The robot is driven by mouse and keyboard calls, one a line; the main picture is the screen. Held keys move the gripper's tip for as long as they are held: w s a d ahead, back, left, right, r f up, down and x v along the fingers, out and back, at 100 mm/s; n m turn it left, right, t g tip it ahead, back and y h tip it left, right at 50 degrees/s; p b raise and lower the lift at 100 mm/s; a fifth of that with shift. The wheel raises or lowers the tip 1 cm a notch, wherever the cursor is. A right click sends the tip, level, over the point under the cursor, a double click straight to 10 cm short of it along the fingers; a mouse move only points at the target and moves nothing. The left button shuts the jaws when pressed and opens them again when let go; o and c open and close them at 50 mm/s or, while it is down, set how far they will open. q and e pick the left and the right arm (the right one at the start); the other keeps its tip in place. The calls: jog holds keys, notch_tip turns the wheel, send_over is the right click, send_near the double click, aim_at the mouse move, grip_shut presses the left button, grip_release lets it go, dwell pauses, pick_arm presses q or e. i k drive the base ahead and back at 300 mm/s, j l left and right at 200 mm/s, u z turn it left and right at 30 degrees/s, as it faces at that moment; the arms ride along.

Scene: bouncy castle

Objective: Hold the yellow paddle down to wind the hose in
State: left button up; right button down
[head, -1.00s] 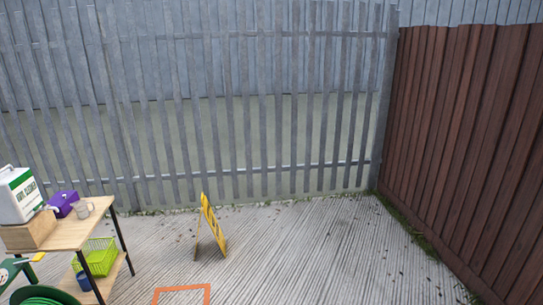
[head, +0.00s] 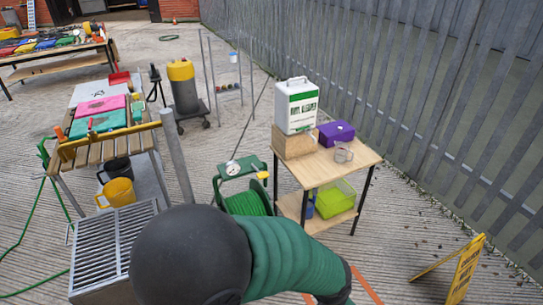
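The green hose reel (head: 219,188) stands on the paving just left of the small wooden table, in the middle of the view. A coil of green hose (head: 246,204) sits on its drum. The small yellow paddle (head: 263,175) is at the reel's upper right, close to the table's left edge. A round white dial (head: 232,168) is on top of the reel. A length of green hose (head: 36,212) runs along the ground at the far left. Neither of my grippers is in view. The reel's lower left part is hidden by a large dark foreground shape.
The wooden table (head: 333,165) carries a white-green canister (head: 297,107), purple box (head: 336,133) and clear jug (head: 343,152). A slatted bench (head: 97,150) stands left, with a metal grate (head: 97,254) in front. A yellow folding sign (head: 466,268) stands right. Paving behind the reel is fairly open.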

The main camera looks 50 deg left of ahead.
aim_at(264, 175)
jog(key=i+u, duration=0.3)
jog(key=u, duration=0.15)
jog(key=i+l+u, duration=0.1)
jog(key=i+u, duration=0.15)
jog(key=u, duration=0.2)
jog(key=i+l+u, duration=0.2)
jog(key=u, duration=0.25)
jog(key=i+l+u, duration=0.3)
jog(key=u, duration=0.15)
jog(key=i+l+u, duration=0.15)
jog(key=l+u, duration=0.3)
jog(key=i+l+u, duration=0.2)
jog(key=u, duration=0.3)
jog(key=i+l+u, duration=0.2)
jog(key=u, duration=0.3)
jog(key=i+l+u, duration=0.1)
jog(key=l+u, duration=0.25)
jog(key=u, duration=0.15)
jog(key=l+u, duration=0.35)
jog(key=u, duration=0.15)
jog(key=l+u, duration=0.65)
jog(key=l, duration=0.15)
